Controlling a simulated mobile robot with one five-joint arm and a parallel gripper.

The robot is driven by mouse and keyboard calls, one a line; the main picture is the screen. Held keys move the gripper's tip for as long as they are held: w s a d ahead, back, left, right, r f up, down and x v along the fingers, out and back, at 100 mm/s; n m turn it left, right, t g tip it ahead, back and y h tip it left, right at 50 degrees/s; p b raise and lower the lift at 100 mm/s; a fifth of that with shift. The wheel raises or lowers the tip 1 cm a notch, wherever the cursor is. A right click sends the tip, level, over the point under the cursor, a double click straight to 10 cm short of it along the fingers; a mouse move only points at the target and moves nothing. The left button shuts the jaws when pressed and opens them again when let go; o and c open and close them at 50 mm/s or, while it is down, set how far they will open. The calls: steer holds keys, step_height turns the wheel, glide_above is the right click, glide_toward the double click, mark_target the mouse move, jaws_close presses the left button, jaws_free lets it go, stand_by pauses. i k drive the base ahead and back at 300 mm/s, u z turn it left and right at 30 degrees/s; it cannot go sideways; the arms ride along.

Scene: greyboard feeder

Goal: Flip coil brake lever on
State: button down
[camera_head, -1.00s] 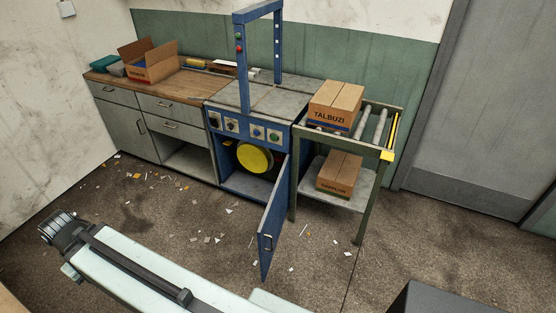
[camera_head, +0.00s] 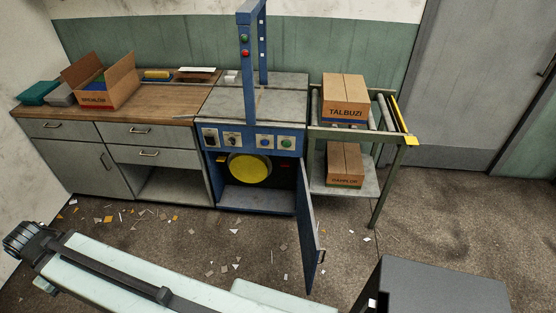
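The blue machine (camera_head: 204,178) stands in the middle, and its lower cabinet is open. A yellow coil disc (camera_head: 250,168) sits inside the cabinet at the top. A small orange-yellow piece (camera_head: 222,159) shows just left of the coil. I cannot tell whether it is the brake lever or how it is set. The blue door (camera_head: 309,230) is swung open toward me at the right of the opening. My pale arm crosses the lower left, well short of the machine. I cannot make out any gripper fingers.
A panel of switches (camera_head: 250,141) is above the opening. A roller stand (camera_head: 385,185) with boxes is at the right, a wooden counter (camera_head: 160,110) at the left. A dark grey block (camera_head: 445,290) is at the lower right. Scraps litter the otherwise clear floor.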

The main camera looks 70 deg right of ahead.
mark_target(284, 163)
steer(key=z, duration=0.7)
steer(key=i, duration=1.5)
steer(key=z, duration=0.7)
